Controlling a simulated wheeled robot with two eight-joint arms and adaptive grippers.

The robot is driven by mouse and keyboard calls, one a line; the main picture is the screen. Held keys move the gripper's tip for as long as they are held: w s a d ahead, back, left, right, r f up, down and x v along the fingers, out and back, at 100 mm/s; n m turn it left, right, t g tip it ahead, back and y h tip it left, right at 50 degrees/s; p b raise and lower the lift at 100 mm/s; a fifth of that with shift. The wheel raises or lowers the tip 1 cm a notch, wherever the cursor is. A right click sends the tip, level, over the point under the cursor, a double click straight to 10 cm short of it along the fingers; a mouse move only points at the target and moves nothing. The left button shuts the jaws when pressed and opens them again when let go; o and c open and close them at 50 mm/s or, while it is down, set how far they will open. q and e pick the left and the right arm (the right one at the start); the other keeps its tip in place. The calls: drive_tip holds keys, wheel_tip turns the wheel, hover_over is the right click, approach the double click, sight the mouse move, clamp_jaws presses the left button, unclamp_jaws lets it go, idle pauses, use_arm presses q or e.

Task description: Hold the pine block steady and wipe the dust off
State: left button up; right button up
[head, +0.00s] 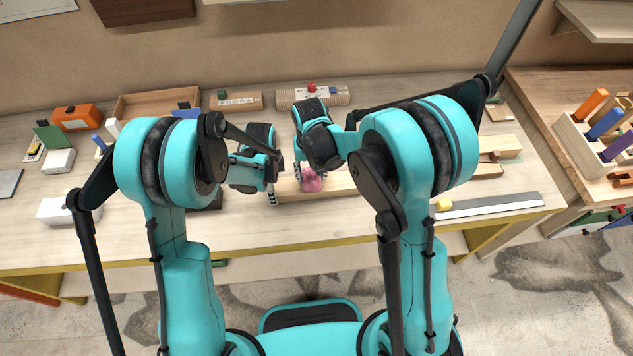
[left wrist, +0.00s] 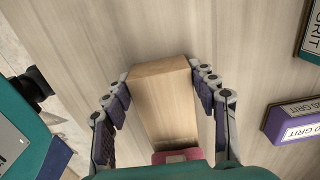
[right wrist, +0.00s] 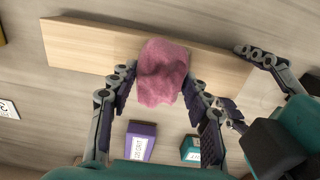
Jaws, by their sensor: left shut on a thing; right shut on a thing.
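The pine block (head: 341,183) is a long pale bar lying on the bench in front of me; it also shows in the left wrist view (left wrist: 165,105) and the right wrist view (right wrist: 90,45). My left gripper (head: 272,192) is shut around the block's left end, with a finger on each side (left wrist: 167,95). My right gripper (head: 310,178) is shut on a crumpled pink cloth (right wrist: 163,72). The cloth lies on top of the block, a short way from the left gripper, and hides part of the block's surface. I cannot make out dust on the visible wood.
Purple (right wrist: 140,141) and teal (right wrist: 190,149) grit-labelled blocks stand close to the pine block. A metal ruler (head: 490,205) lies at the bench's right front. A wooden tray (head: 157,106) and an orange box (head: 75,117) stand at the back left.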

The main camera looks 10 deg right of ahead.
drive_tip(key=shift+r, duration=2.45)
drive_tip(key=shift+d, duration=0.1)
drive_tip(key=shift+d, duration=1)
drive_tip(key=shift+f, duration=0.1)
drive_tip(key=shift+f, duration=2.25)
drive_tip(key=shift+f, duration=0.75)
drive_tip(key=shift+a, duration=0.2)
